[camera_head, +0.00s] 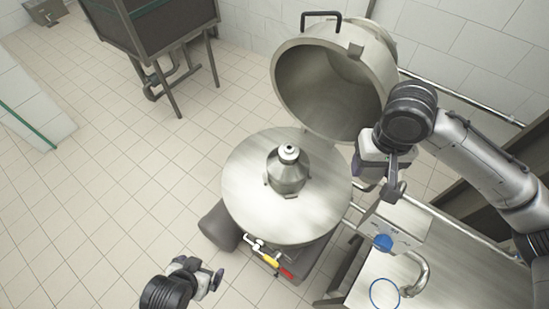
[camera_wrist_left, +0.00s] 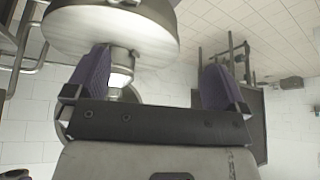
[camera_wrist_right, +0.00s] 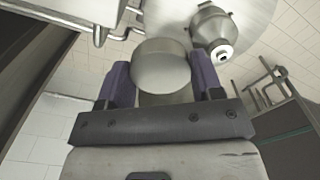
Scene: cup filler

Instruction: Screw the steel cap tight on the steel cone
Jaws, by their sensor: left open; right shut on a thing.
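The steel cone (camera_head: 286,175) stands upright on the round steel top (camera_head: 245,190) of the machine, with a narrow pale neck at its tip. It also shows in the right wrist view (camera_wrist_right: 211,28). My right gripper (camera_head: 378,178) is to the right of the cone and apart from it. It is shut on the steel cap (camera_wrist_right: 161,66), a short round cylinder between its fingers; I cannot make the cap out clearly in the head view. My left gripper (camera_head: 204,279) is open and empty, low at the left front of the machine.
A large open steel lid (camera_head: 330,85) stands tilted behind the machine top. A steel counter (camera_head: 450,285) with a tap (camera_head: 418,272), a blue ring (camera_head: 371,293) and a blue knob (camera_head: 383,243) is at right front. A yellow-handled valve (camera_head: 270,260) sticks out in front.

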